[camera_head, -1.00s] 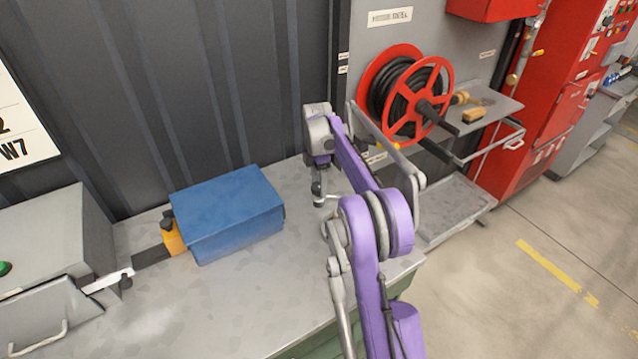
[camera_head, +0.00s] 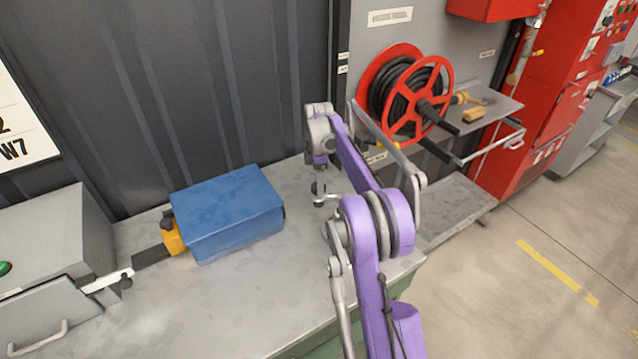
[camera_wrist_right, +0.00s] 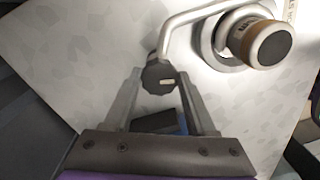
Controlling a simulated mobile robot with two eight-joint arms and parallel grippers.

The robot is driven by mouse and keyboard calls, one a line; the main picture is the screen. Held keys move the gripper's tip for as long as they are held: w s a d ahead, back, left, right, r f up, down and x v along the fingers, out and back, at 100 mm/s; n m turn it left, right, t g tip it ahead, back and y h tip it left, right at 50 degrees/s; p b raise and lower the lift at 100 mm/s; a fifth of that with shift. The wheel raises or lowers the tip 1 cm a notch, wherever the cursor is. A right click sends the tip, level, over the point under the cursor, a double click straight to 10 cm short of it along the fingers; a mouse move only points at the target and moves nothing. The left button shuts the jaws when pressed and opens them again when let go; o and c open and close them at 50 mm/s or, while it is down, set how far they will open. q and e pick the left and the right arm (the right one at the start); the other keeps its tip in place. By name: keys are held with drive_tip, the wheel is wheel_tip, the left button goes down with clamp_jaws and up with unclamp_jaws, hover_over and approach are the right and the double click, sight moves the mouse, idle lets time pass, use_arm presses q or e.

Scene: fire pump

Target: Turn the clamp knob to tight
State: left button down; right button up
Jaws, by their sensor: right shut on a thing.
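The clamp knob (camera_wrist_right: 159,77) is small, dark and faceted, with a pale mark on it. It sits at the end of a bent silver bar (camera_wrist_right: 190,17) in the right wrist view. My right gripper (camera_wrist_right: 160,80) is shut on the knob, with one finger on each side of it. In the head view my right gripper (camera_head: 318,187) points down over the far right part of the grey workbench (camera_head: 240,290). The clamp there is small and partly hidden by my arm. My left gripper is not in view.
Beside the knob is a round fitting (camera_wrist_right: 262,42) with a brown band and dark end. A blue box (camera_head: 228,212) with an orange block (camera_head: 174,238) stands left on the bench. A grey cabinet (camera_head: 50,240) is farther left. A red hose reel (camera_head: 408,95) is behind my right arm.

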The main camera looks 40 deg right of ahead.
drive_tip(key=m, duration=0.4)
drive_tip(key=shift+m, duration=0.4)
drive_tip(key=m, duration=0.3)
drive_tip(key=shift+m, duration=0.3)
drive_tip(key=m, duration=0.4)
drive_tip(key=shift+s+m+t, duration=0.1)
drive_tip(key=shift+m+t, duration=0.2)
drive_tip(key=m, duration=0.3)
drive_tip(key=shift+m, duration=0.3)
drive_tip(key=m, duration=0.4)
drive_tip(key=shift+a+b, duration=0.1)
drive_tip(key=shift+b, duration=0.25)
drive_tip(key=m, duration=0.4)
drive_tip(key=shift+t, duration=0.3)
drive_tip(key=m, duration=0.4)
drive_tip(key=shift+m, duration=0.3)
drive_tip(key=shift+m+h, duration=0.3)
drive_tip(key=shift+m, duration=1.6)
